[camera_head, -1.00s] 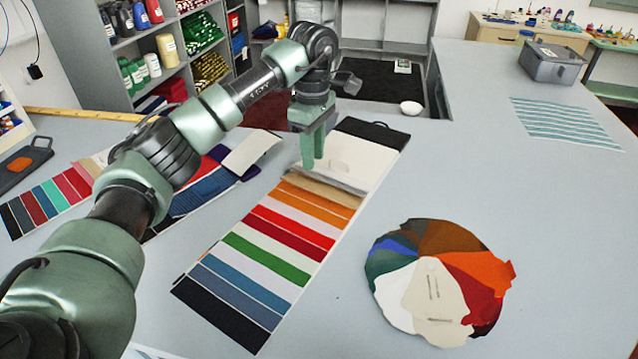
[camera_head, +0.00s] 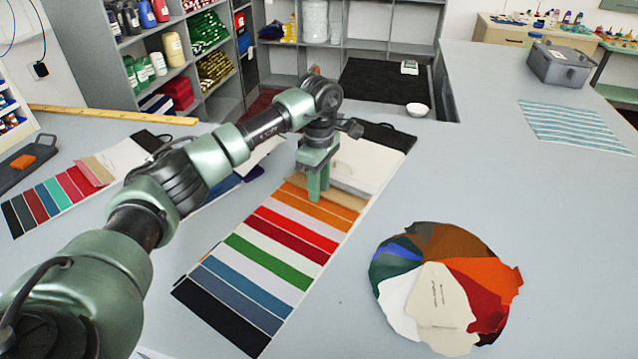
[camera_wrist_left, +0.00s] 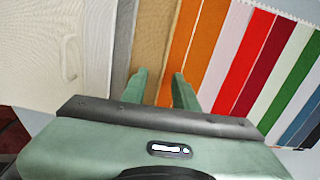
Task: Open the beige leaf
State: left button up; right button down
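The long swatch card lies flat on the counter, with a row of coloured leaves. Its beige leaf (camera_head: 346,198), a tan strip, lies between the orange leaf (camera_head: 325,213) and a narrow grey strip next to the cream panel (camera_head: 369,163). In the left wrist view the beige leaf (camera_wrist_left: 155,40) runs up from between my fingers. My left gripper (camera_head: 318,190) points down over the beige and orange leaves. In the wrist view its two fingers (camera_wrist_left: 160,80) are apart with nothing visibly held. I cannot tell whether the fingertips touch the card. My right gripper is not in view.
A round fan of coloured swatches (camera_head: 440,250) lies to the right. Another swatch card (camera_head: 60,190) lies at left, partly behind my arm. A striped cloth (camera_head: 572,125), a grey box (camera_head: 558,66) and a small white bowl (camera_head: 417,109) are farther back. The right counter is mostly clear.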

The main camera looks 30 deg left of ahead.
pick_arm(q)
grip_shut()
dwell(1.4)
